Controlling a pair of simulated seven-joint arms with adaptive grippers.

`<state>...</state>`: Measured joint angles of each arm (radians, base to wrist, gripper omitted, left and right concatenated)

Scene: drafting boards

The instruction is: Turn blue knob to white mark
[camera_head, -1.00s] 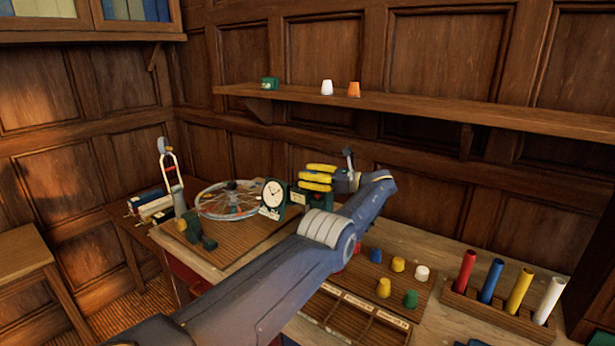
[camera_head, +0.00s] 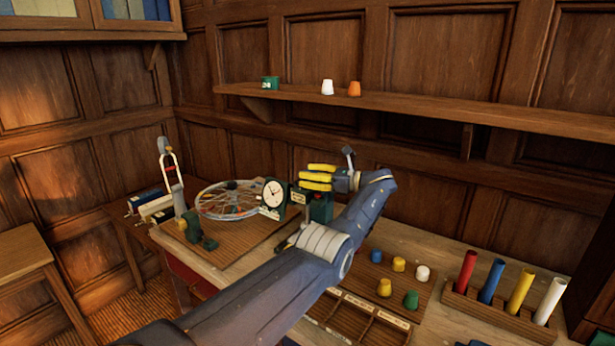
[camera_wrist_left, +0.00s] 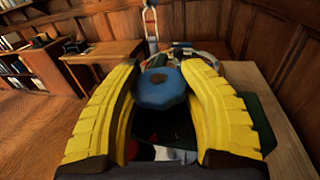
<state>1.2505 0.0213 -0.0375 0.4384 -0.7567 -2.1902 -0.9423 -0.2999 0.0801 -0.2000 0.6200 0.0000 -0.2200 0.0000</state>
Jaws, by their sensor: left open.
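The blue knob (camera_wrist_left: 162,90) shows in the left wrist view as a round blue disc with a small brown spot on top. It sits between the two yellow fingers of my left gripper (camera_wrist_left: 163,70), which are spread apart on either side of it. I cannot tell whether either finger touches it. In the head view my left gripper (camera_head: 307,177) is above a dark green box (camera_head: 321,209), right of a clock, and the knob is hidden there. I cannot make out the white mark. My right gripper is not in view.
The clock (camera_head: 273,194) stands close to my left gripper, with a spoked wheel (camera_head: 228,200) farther left. My left arm crosses the bench. A board (camera_head: 408,284) with coloured pegs and a rack (camera_head: 500,312) of coloured cylinders are at right. A shelf (camera_head: 400,108) runs behind.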

